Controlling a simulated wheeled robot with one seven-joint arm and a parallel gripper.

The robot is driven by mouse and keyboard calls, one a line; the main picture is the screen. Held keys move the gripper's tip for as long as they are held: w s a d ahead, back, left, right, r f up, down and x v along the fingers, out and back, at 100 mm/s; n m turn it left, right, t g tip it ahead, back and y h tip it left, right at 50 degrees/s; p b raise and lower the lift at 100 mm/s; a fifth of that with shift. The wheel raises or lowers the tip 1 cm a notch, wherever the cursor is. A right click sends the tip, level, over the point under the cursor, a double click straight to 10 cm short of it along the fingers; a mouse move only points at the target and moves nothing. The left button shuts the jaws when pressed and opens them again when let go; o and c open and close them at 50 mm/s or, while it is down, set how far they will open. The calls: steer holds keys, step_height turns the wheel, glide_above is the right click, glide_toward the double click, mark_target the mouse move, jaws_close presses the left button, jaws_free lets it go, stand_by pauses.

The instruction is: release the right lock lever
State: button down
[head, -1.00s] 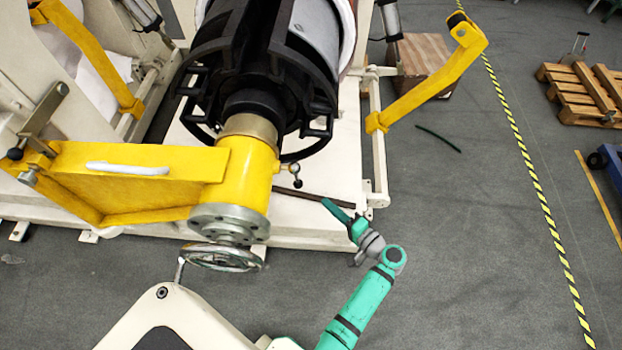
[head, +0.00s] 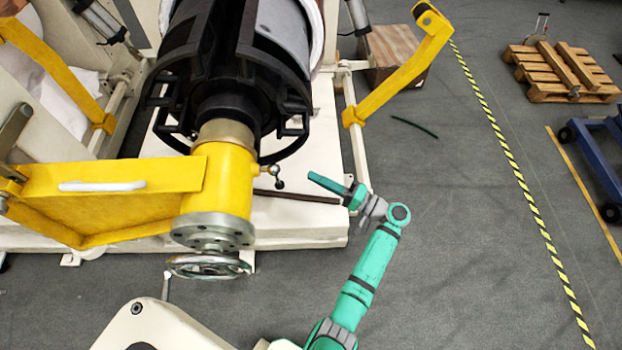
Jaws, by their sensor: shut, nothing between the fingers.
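The right lock lever (head: 274,174) is a short metal lever with a dark ball end. It sticks out of the right side of the yellow cylindrical housing (head: 217,180). My gripper (head: 312,177), on the green arm, is shut and empty. Its fingers point left towards the lever, at about the lever's height in the picture. A gap shows between the fingertips and the lever, with no contact seen. Depth between them is hard to judge.
A handwheel (head: 208,266) hangs below the housing. A yellow arm with a white handle (head: 102,186) runs left. A black chuck (head: 215,90) holds the roll behind. A yellow bracket (head: 398,75) stands at right. Open floor (head: 450,220) lies right of my arm.

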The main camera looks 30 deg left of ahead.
steer(key=s+a, duration=0.4)
steer(key=a, duration=0.3)
stand_by(0.3)
stand_by(0.3)
